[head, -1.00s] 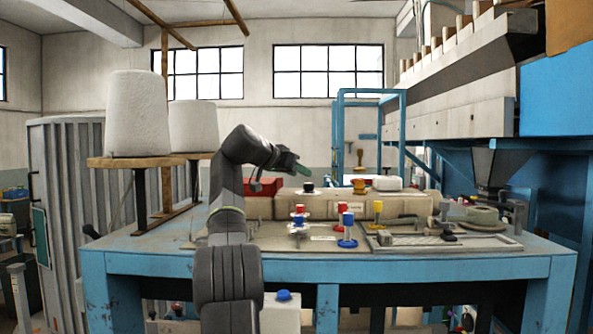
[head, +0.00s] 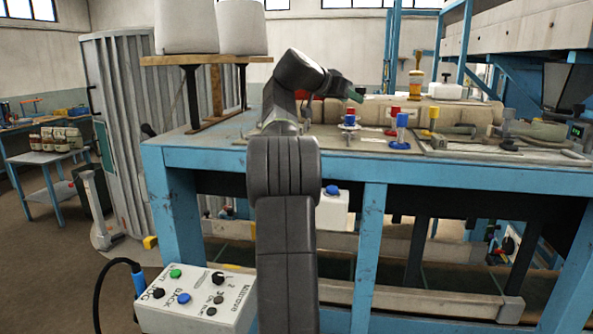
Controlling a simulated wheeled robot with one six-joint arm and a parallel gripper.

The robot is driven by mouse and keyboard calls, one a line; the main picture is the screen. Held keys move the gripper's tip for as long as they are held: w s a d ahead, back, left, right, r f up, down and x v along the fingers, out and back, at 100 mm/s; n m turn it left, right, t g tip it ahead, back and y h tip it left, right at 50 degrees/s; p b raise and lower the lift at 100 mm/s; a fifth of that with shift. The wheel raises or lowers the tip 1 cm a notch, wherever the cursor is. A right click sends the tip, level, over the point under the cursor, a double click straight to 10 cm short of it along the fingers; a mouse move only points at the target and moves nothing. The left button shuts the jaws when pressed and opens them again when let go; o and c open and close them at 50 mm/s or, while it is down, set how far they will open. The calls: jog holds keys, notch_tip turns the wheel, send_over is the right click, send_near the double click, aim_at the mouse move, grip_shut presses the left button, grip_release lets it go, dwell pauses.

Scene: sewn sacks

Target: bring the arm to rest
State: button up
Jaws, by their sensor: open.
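My arm rises from the bottom middle of the head view and bends to the right at its top. My gripper (head: 352,95) is at its end, above the blue workbench (head: 300,157), small and partly hidden behind my own wrist. It is open, and I see nothing held in it. Below and right of it stand a red-and-blue-topped spool piece (head: 350,122), a blue post (head: 402,128) and a yellow-topped piece (head: 433,115). I cannot tell the exact gap between them and my gripper.
Several small sacks (head: 55,139) stand on a low blue side table (head: 45,157) at the left. A control box (head: 200,300) with buttons and a cable is at the bottom left. Floor is free at the left.

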jog(key=shift+f, duration=1.5)
jog(key=shift+r, duration=0.15)
